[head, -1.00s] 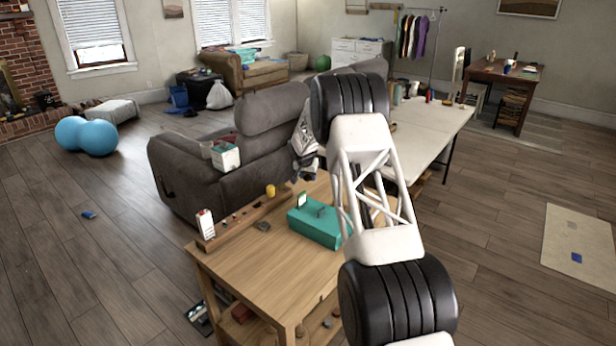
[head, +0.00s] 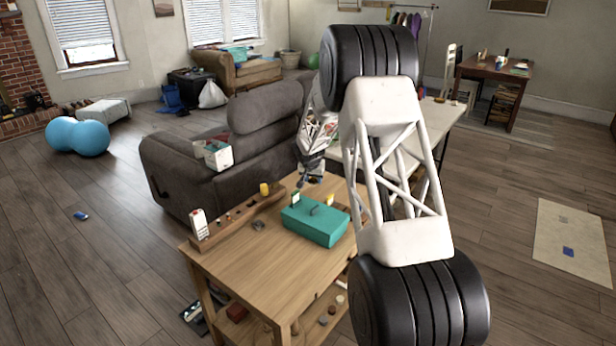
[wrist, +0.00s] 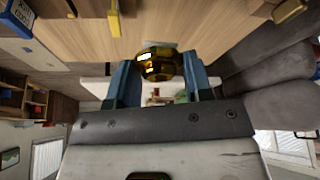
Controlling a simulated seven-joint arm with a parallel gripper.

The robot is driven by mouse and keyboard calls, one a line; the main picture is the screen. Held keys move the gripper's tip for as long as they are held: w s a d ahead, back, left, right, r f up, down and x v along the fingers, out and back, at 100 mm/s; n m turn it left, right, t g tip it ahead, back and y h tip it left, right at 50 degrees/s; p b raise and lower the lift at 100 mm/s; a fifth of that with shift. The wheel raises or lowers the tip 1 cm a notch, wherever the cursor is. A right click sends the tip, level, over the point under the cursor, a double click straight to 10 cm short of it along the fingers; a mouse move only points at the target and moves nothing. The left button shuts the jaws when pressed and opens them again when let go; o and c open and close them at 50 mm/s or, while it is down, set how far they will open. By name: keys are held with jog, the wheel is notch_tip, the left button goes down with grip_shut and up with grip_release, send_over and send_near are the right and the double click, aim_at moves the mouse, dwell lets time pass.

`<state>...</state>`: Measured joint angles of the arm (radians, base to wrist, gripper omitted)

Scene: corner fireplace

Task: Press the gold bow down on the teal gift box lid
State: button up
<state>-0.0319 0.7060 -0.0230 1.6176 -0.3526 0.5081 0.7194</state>
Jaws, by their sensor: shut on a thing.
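The teal gift box (head: 312,226) stands on the wooden table in the head view, with a small grey loop-like part on its lid. My gripper (head: 308,183) is above the far side of that table, behind the box and apart from it. In the wrist view my gripper (wrist: 161,75) has its two blue-grey fingers shut on the gold bow (wrist: 160,64), which is dark, glossy and rounded. The bow is too small to make out in the head view. I cannot make out the box in the wrist view.
The wooden table (head: 245,270) also bears a long wooden rack (head: 238,218), a yellow cylinder (head: 264,189) and small white-and-yellow items behind the box. A grey recliner (head: 190,180) stands close behind. My arm covers the table's right side. The table's near left top is mostly clear.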

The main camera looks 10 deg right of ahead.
notch_tip(320, 180, up, 3)
send_over(329, 217)
jog(key=s, duration=0.1)
jog(key=shift+s+a, duration=0.15)
jog(key=shift+a, duration=0.05)
jog(key=shift+f, duration=0.2)
dwell(0.4)
jog(key=shift+f, duration=3.8)
jog(key=shift+f, duration=0.55)
jog(key=o, duration=0.8)
jog(key=shift+r, duration=0.15)
jog(key=v, duration=0.7)
jog(key=shift+s+r, duration=0.15)
jog(key=shift+r, duration=0.1)
